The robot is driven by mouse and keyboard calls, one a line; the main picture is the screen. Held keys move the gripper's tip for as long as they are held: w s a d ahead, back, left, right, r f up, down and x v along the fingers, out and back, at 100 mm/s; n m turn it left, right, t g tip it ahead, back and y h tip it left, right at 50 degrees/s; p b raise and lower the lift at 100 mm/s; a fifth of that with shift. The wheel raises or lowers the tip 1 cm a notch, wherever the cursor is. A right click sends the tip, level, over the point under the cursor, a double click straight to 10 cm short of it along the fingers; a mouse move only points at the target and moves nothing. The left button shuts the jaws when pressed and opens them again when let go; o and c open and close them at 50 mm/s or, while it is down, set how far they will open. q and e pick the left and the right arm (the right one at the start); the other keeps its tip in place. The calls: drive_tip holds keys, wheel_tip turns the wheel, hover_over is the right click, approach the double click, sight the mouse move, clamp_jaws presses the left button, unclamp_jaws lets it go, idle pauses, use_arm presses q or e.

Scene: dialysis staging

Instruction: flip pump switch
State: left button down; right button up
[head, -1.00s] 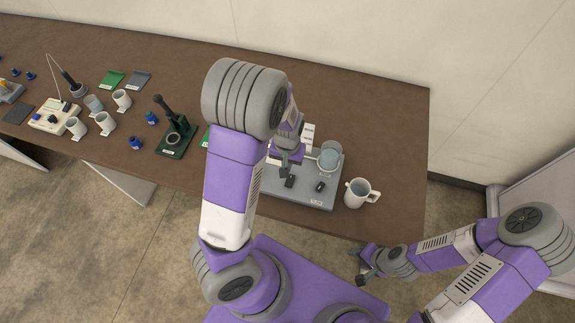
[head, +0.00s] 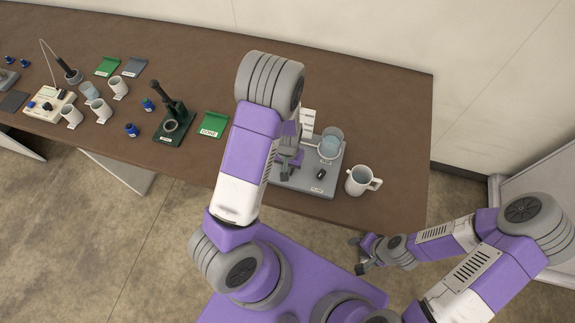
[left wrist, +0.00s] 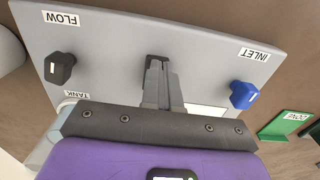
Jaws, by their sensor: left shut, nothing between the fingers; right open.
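A grey pump panel (head: 322,188) lies near the table's front edge, under my left gripper. In the left wrist view the panel (left wrist: 110,45) carries FLOW, INLET and TANK labels, a black knob (left wrist: 60,68) at left and a blue knob (left wrist: 243,95) at right. The black knob also shows in the head view (head: 320,174). My left gripper (left wrist: 158,68) is shut and empty, between the knobs. A dark piece, perhaps the switch (left wrist: 153,58), shows at its fingertips; I cannot tell whether they touch. My right gripper (head: 359,254) is open and empty, off the table's front edge.
A clear beaker (head: 331,139) stands at the panel's back right. A white mug (head: 361,181) stands right of the panel. A green DONE mat (head: 213,124) and a dark stand (head: 172,126) are to the left. The table's right end is clear.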

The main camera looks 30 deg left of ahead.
use_arm(q)
drive_tip(key=shift+s+f+b, duration=0.15)
drive_tip(key=shift+f+b, duration=0.2)
drive_tip(key=shift+f, duration=0.1)
drive_tip(key=shift+s+r, duration=0.15)
drive_tip(key=shift+w+a+r+p, duration=0.1)
drive_tip(key=shift+w+r+p, duration=0.05)
drive_tip(key=shift+w, duration=0.25)
drive_tip(key=shift+w+a+r+p, duration=0.1)
drive_tip(key=shift+w+p, duration=0.05)
drive_tip(key=shift+w, duration=0.2)
drive_tip(key=shift+w+f, duration=0.1)
drive_tip(key=shift+w, duration=0.15)
